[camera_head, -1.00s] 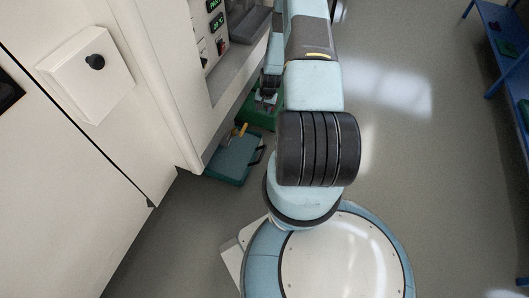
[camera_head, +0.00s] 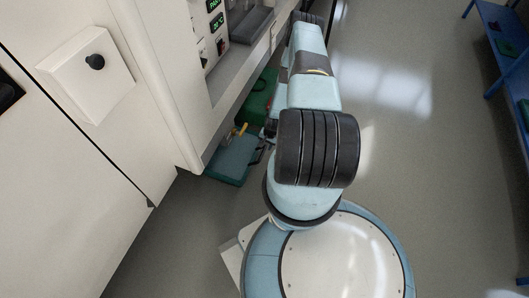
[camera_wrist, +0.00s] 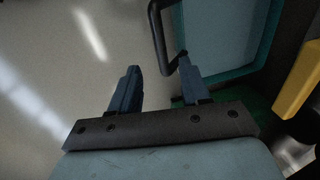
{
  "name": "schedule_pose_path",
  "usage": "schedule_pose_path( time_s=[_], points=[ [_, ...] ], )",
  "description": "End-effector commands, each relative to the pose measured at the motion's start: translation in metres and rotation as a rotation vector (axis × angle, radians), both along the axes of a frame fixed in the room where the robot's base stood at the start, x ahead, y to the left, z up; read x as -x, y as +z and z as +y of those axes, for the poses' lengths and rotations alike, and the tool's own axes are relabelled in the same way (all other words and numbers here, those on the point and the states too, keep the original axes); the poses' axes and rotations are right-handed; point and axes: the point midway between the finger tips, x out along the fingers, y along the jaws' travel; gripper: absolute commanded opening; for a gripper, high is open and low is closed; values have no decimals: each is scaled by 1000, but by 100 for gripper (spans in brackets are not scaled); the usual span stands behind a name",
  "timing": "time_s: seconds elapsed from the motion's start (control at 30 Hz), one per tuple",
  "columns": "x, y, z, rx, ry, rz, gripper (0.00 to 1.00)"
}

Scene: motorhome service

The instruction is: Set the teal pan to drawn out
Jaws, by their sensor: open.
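The teal pan (camera_head: 232,158) sits low under the cabinet in the head view, with its front part out over the floor and its rear under the cabinet. It has a dark loop handle at its right end. In the wrist view the teal pan (camera_wrist: 222,38) fills the upper right, and its dark handle (camera_wrist: 160,38) hangs just beyond my fingertips. My gripper (camera_wrist: 158,78) is open and empty, with the handle's lower end close to the right finger. I cannot tell whether they touch.
A green pan (camera_head: 257,97) sits beside the teal one, farther along the cabinet. A yellow piece (camera_wrist: 298,82) shows at the right of the wrist view. A blue bench (camera_head: 505,45) stands at the far right. The grey floor (camera_head: 430,170) between is clear.

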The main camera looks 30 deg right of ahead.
Motion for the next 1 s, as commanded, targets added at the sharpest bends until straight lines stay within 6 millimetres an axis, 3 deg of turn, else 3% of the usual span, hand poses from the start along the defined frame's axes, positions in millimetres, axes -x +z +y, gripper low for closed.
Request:
schedule_pose_path(
  time_s=[0.5, 0.7, 1.0],
  points=[
    [-11, -74, 10, -1, 0, 1, 46],
    [-13, -86, 11, -1, 0, 1, 46],
    [-14, -88, 11, 0, 0, 0, 46]
  ],
)
